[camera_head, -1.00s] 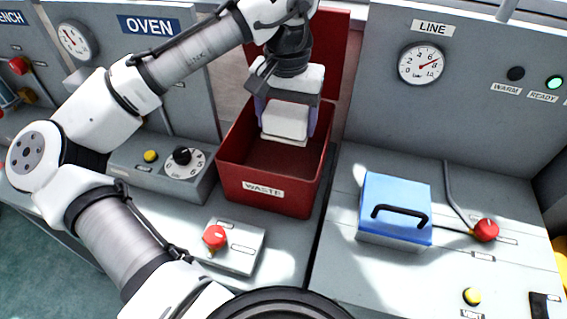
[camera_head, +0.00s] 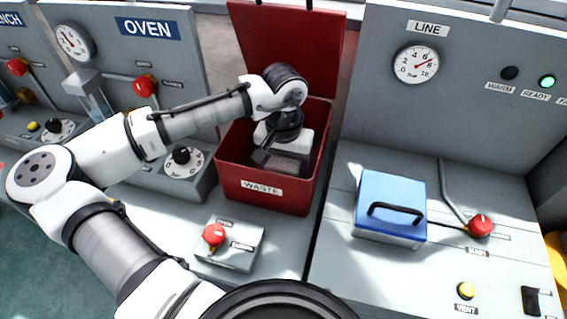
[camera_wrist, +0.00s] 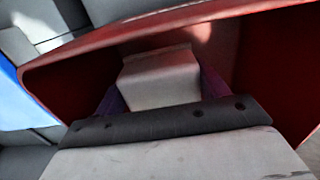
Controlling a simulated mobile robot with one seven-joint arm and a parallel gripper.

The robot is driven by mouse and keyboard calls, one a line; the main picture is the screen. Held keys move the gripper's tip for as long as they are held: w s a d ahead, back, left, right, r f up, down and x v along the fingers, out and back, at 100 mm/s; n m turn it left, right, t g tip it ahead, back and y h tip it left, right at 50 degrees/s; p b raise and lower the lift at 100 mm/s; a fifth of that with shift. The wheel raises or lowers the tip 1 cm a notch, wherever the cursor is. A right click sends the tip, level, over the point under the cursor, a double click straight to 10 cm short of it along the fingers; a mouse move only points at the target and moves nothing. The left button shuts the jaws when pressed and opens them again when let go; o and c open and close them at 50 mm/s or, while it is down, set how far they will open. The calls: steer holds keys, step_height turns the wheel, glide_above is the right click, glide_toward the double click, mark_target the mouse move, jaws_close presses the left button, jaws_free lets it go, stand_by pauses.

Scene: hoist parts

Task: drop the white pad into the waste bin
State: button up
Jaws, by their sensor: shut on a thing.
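The red waste bin (camera_head: 262,193) stands in the middle of the head view with its lid raised at the back and a WASTE label on its front. My gripper (camera_wrist: 160,92) is lowered inside the bin, below its rim. In the wrist view its two purple fingers are shut on the white pad (camera_wrist: 160,76), which lies between them. The bin's red wall (camera_wrist: 75,60) surrounds the pad there. In the head view the fingertips and the pad are hidden by the bin's front wall and my wrist.
A blue box with a black handle (camera_head: 390,203) sits right of the bin. A panel with a red knob (camera_head: 214,234) is in front of it. A dial box (camera_head: 184,165) stands close on the left. The LINE panel (camera_head: 455,100) rises behind on the right.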

mark_target(284, 161)
steer(key=shift+f, duration=0.1)
steer(key=shift+f, duration=0.4)
steer(key=shift+f, duration=0.15)
steer(key=o, duration=1.2)
steer(key=shift+o, duration=0.2)
step_height(284, 161, up, 13)
steer(key=b, duration=0.1)
steer(key=shift+r, duration=0.2)
